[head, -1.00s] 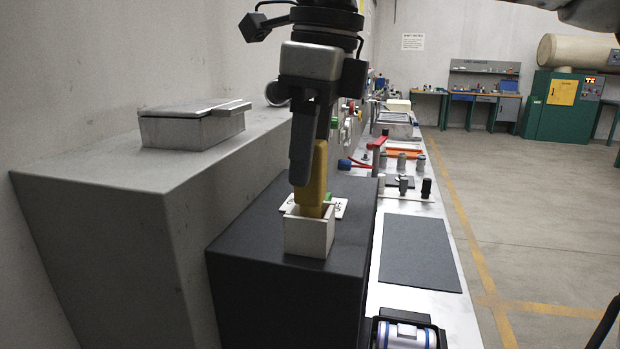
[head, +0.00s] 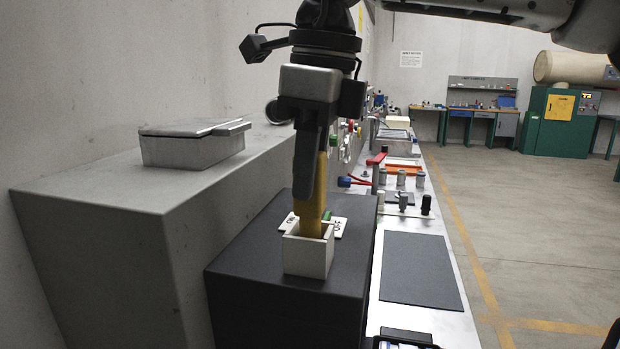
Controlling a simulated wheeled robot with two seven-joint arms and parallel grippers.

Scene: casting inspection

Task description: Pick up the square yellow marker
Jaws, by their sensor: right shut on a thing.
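The square yellow marker (head: 313,205) stands upright, its lower end inside a small white open-topped box (head: 307,257). The box hides the marker's bottom, so I cannot tell whether it touches the floor of the box. My right gripper (head: 308,175) points down from above and is shut on the marker's upper part. A dark finger covers part of the marker's left side. My left gripper is not in view.
The white box stands on a black block (head: 250,265) beside a large grey cabinet (head: 110,215) with a lidded metal box (head: 192,145) on it. White labelled tags lie behind the white box. A dark mat (head: 420,270) lies clear on the bench at right.

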